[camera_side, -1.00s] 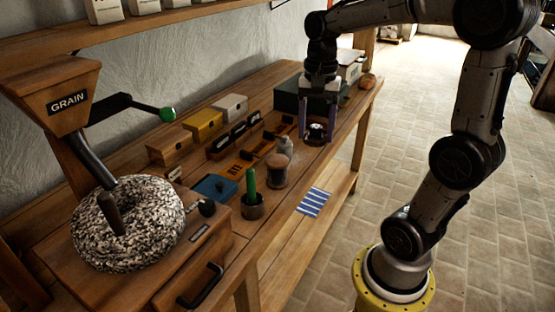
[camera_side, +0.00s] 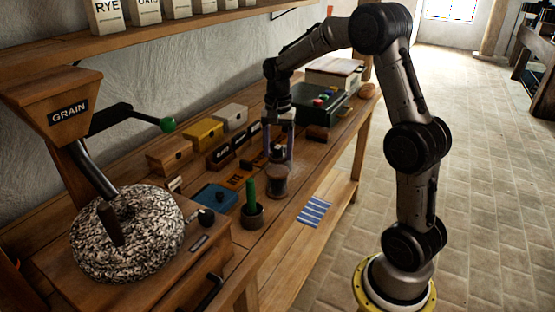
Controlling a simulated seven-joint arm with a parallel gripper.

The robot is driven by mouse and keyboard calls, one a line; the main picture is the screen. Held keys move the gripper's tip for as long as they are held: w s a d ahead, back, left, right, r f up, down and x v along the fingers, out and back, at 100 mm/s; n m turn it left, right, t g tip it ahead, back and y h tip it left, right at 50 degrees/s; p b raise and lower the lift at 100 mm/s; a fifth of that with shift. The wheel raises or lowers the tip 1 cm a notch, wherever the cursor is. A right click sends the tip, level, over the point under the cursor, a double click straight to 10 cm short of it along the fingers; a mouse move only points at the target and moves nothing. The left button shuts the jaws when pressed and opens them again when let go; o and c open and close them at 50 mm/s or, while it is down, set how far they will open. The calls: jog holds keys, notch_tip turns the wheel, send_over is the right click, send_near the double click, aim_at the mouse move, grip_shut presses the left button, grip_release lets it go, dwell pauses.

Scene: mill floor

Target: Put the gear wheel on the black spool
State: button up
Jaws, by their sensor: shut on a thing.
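My gripper (camera_side: 278,150) points straight down over the workbench, its two purple-grey fingers shut on a small dark thing, apparently the gear wheel (camera_side: 277,154). The wheel is small and partly covered by the fingers, so its teeth cannot be made out. Right below the fingertips stands a short round piece with a brown top and darker body, apparently the black spool (camera_side: 277,185). It is upright near the bench's front edge. I cannot tell whether the fingers or wheel touch its top.
A blue tray (camera_side: 214,197), small drawers (camera_side: 203,133) and black-labelled blocks lie behind. A green box (camera_side: 320,108) is at the far right. A grain mill (camera_side: 70,112) with a speckled stone fills the left.

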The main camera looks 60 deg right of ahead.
aim_at(277, 159)
jog(key=shift+w+f, duration=0.2)
jog(key=shift+f, duration=1.5)
jog(key=shift+f, duration=0.15)
jog(key=o, duration=1.4)
